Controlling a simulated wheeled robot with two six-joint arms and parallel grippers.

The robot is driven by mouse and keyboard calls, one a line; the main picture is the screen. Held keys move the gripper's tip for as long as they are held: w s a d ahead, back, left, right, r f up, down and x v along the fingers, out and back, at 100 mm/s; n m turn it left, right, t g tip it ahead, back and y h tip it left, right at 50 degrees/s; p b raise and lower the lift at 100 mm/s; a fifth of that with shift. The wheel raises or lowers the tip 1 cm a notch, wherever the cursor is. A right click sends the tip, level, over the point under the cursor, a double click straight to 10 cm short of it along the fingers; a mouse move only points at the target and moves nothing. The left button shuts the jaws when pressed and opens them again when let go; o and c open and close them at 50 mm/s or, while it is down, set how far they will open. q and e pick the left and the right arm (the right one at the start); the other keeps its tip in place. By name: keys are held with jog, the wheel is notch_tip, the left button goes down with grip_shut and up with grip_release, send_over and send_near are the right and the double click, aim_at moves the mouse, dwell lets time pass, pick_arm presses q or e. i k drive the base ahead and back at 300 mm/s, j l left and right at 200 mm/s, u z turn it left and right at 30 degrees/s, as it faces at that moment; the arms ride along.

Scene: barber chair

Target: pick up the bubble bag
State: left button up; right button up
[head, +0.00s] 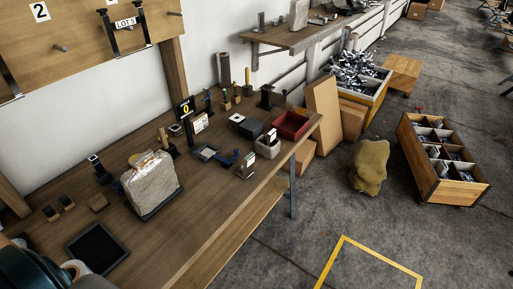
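The bubble bag (150,183) looks like the pale, translucent wrapped bundle standing on the wooden workbench, left of the middle. It is bulky and roughly upright, with a dark edge along its base. Nothing is holding it. Neither of my grippers shows in the head view. A dark rounded part cuts into the lower left corner; I cannot tell whether it belongs to my arm.
The workbench (215,212) has bare wood right of the bag. A black tray (97,248) lies in front-left; a red bin (291,125) and small tools stand farther back. A yellowish sack (370,166) and a compartment crate (425,165) stand on the floor.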

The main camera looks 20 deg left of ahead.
aim_at(267, 152)
jog(key=i+l+u, duration=0.1)
jog(key=u, duration=0.35)
jog(key=i+l+u, duration=0.1)
jog(key=u, duration=0.35)
jog(key=i+l+u, duration=0.15)
jog(key=u, duration=0.3)
jog(key=l+u, duration=0.25)
jog(key=u, duration=0.2)
